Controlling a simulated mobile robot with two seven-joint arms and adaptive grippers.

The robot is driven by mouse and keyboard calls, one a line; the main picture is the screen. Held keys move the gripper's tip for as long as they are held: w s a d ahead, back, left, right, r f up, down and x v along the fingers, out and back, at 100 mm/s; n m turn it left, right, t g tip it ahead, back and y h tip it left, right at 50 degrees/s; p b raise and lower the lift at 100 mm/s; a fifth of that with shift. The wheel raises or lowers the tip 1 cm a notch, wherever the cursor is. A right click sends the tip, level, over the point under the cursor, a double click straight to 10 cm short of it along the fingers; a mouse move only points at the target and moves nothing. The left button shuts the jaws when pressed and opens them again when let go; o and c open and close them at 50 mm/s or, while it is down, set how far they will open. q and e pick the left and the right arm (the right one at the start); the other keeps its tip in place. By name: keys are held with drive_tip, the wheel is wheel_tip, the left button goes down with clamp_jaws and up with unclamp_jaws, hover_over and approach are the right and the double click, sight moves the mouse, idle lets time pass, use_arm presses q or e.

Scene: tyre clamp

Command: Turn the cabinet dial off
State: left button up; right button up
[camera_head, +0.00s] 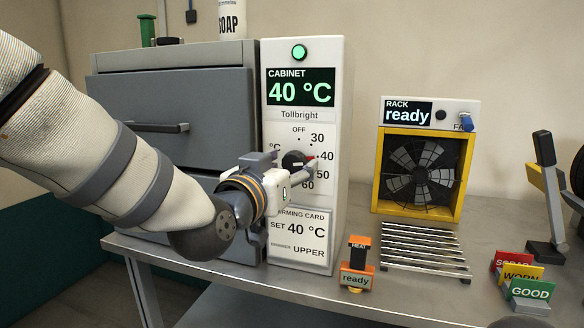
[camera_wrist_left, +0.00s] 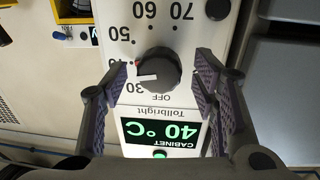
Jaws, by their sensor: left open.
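The cabinet dial (camera_head: 292,159) is a round black knob on the white control panel (camera_head: 328,205), partly hidden by my gripper in the head view. In the wrist view the dial (camera_wrist_left: 158,72) shows whole, with its pale pointer line turned toward the 30–40 side, not at OFF. A red mark sits by the 40. The display (camera_head: 300,88) reads 40 °C and a green lamp (camera_head: 299,51) is lit above it. My left gripper (camera_head: 296,168) is open in front of the panel, its fingers (camera_wrist_left: 161,66) on either side of the dial with gaps showing. My right gripper is not seen.
The grey cabinet (camera_head: 170,95) stands left of the panel. On the bench (camera_head: 400,297) are an orange "ready" stand (camera_head: 356,280), a metal rack (camera_head: 425,247), a yellow-framed fan unit (camera_head: 420,170) and coloured cards (camera_head: 530,289). The bench front is mostly clear.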

use_arm(q)
drive_tip(key=shift+x, duration=0.75)
drive_tip(key=shift+c, duration=0.6)
drive_tip(key=c, duration=1)
drive_tip(key=shift+c, duration=0.2)
